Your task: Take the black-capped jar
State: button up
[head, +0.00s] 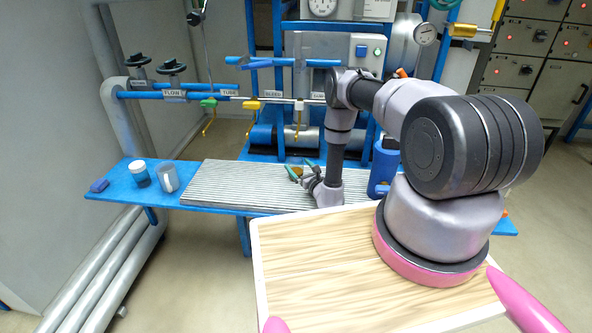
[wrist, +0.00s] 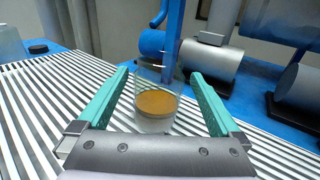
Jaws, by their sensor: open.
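My gripper (wrist: 158,76) is open, its two teal fingers spread either side of a clear glass jar (wrist: 155,120) with an amber-brown disc or contents inside. The jar stands on the ribbed board, with a gap to each finger; how deep it sits between them is hard to tell. No black cap shows clearly on it. In the head view my gripper (head: 303,171) is low over the ribbed board, and the jar there is mostly hidden by it.
The ribbed grey board (head: 225,186) lies on the blue bench (head: 120,193). A small dark blue block (head: 99,185) lies at the bench's left end. Blue pipes and silver cylinders (wrist: 211,66) stand close behind. A small black disc (wrist: 38,48) lies at the left.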

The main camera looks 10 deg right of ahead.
jog(key=x, duration=0.4)
jog(key=f+x, duration=0.1)
jog(key=shift+w+a, duration=0.2)
jog(key=shift+w, duration=0.15)
jog(key=c, duration=1.3)
jog(key=shift+r, duration=0.15)
